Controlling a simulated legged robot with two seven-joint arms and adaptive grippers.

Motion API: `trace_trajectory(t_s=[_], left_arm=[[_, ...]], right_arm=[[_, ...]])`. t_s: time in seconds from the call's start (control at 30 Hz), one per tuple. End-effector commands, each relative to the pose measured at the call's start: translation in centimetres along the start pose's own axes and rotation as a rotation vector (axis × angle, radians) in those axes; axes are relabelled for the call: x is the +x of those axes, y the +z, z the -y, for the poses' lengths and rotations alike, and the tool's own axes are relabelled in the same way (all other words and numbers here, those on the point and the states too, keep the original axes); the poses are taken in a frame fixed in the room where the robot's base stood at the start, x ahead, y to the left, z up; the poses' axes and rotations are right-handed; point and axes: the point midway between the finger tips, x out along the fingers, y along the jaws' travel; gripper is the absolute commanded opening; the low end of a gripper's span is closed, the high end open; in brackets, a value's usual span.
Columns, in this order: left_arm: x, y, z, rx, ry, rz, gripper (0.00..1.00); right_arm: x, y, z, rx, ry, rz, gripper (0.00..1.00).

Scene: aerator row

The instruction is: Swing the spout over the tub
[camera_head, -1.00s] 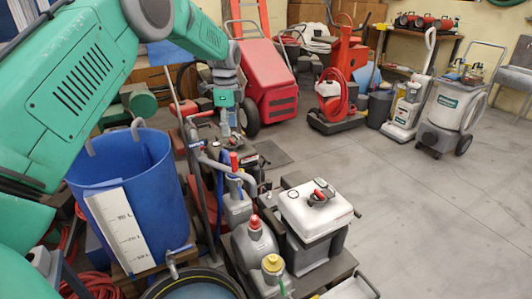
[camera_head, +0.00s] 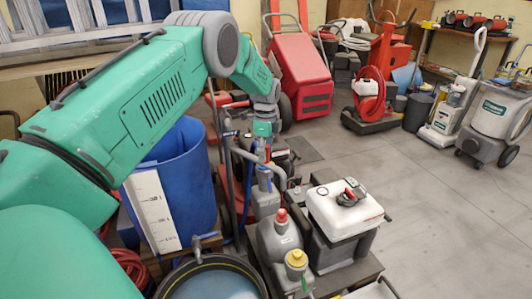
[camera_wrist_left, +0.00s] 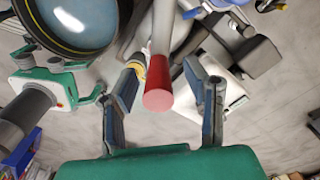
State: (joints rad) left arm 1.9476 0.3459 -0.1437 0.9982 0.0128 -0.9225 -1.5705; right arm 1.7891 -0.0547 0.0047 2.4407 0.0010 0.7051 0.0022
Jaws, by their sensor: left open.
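In the left wrist view a grey pipe with a red end (camera_wrist_left: 158,95), which looks like the spout, stands between the open fingers of my left gripper (camera_wrist_left: 162,92). No contact with the fingers is clear. In the head view my left gripper (camera_head: 264,178) points down among grey pipework behind the grey bottles and hides the red end. The round black-rimmed tub (camera_head: 172,277) holds pale liquid at the bottom of the head view. It also shows at top left in the wrist view (camera_wrist_left: 112,42). My right gripper is not clearly seen.
A blue barrel (camera_head: 200,165) with a white scale stands left of the gripper, partly behind my arm. Grey bottles (camera_head: 278,240) and a white-topped box (camera_head: 345,208) stand close in front and to the right. Open floor (camera_head: 440,215) lies at the right.

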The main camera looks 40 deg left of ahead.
Motion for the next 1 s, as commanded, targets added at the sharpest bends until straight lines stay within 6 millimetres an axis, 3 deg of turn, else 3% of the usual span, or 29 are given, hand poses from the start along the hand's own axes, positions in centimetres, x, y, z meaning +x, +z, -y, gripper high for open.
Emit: trace_trajectory(t_s=[0.27, 0.4, 0.77, 1.0], left_arm=[[0.2, 0.0, 0.0, 0.000, 0.000, 0.000, 0.41], [0.2, 0.0, 0.0, 0.000, 0.000, 0.000, 0.00], [0.0, 0.2, -0.4, 0.028, -0.001, -0.001, 0.00], [-0.3, 1.1, -2.5, 0.151, 0.003, -0.004, 0.00]], right_arm=[[0.0, 0.0, 0.0, 0.000, 0.000, 0.000, 0.00], [0.0, 0.0, 0.0, 0.000, 0.000, 0.000, 0.00], [-0.6, 0.0, 0.0, 0.000, 0.000, 0.000, 0.00], [-2.5, -0.1, 0.0, 0.000, 0.000, 0.000, 0.00]])
